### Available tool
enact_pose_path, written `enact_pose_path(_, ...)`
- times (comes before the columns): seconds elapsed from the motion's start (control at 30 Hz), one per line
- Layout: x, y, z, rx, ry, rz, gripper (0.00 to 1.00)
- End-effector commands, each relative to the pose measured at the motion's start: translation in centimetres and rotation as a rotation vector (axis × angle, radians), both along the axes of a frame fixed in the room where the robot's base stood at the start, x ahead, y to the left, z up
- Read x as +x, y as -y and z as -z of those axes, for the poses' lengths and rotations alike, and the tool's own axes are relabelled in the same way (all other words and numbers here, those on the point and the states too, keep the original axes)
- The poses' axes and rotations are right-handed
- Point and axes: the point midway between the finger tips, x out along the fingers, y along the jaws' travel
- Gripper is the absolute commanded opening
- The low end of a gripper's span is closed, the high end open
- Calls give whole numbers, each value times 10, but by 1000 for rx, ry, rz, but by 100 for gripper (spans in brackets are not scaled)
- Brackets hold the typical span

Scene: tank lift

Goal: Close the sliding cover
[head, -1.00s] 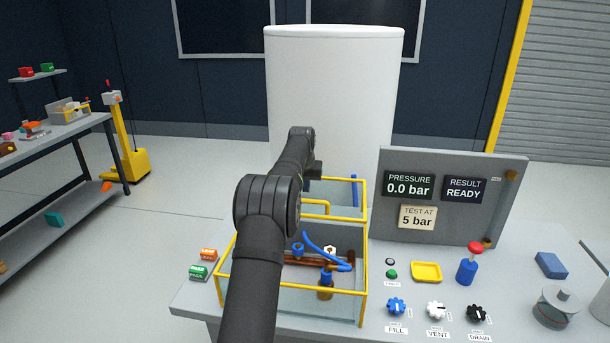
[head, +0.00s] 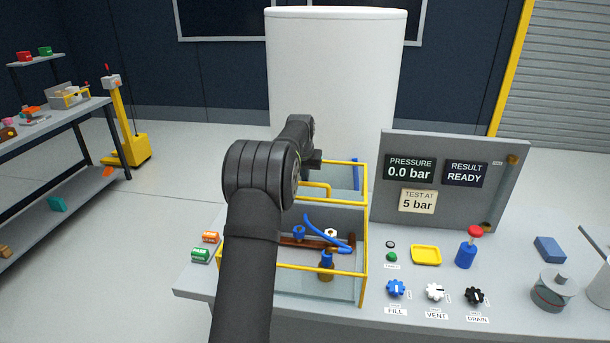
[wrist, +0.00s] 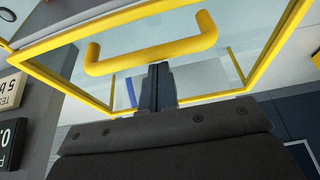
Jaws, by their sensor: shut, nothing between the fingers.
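The sliding cover is a clear pane in a yellow frame (head: 366,180) with a yellow bar handle (head: 318,185). In the head view it sits toward the back, beyond the open front part of the yellow-rimmed tank (head: 364,272). The handle (wrist: 150,58) spans the upper middle of the wrist view, inside the cover's frame (wrist: 60,88). My gripper (wrist: 159,66) is shut and empty, its fingertips at the handle's lower edge in that picture. I cannot tell whether they touch it. In the head view my arm hides the fingers and part of the cover.
Inside the tank are a blue hose (head: 328,233) and brass fittings (head: 326,266). A display panel (head: 450,200) stands right of the tank. Knobs (head: 396,289), a yellow tray (head: 426,254) and a red-topped blue post (head: 467,252) sit in front of it. A white cylinder (head: 335,75) stands behind.

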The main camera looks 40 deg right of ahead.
Motion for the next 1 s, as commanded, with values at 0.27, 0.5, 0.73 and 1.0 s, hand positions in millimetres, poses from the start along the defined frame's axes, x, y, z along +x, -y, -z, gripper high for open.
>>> enact_pose_path(0.27, -16, -17, -1, 1, 0, -1, 0)
enact_pose_path(0.5, -49, -50, -1, 4, -2, -3, 0)
enact_pose_path(0.73, -90, -90, -1, 4, -2, -3, 0)
enact_pose_path(1.0, -141, -141, -1, 3, -1, -3, 0)
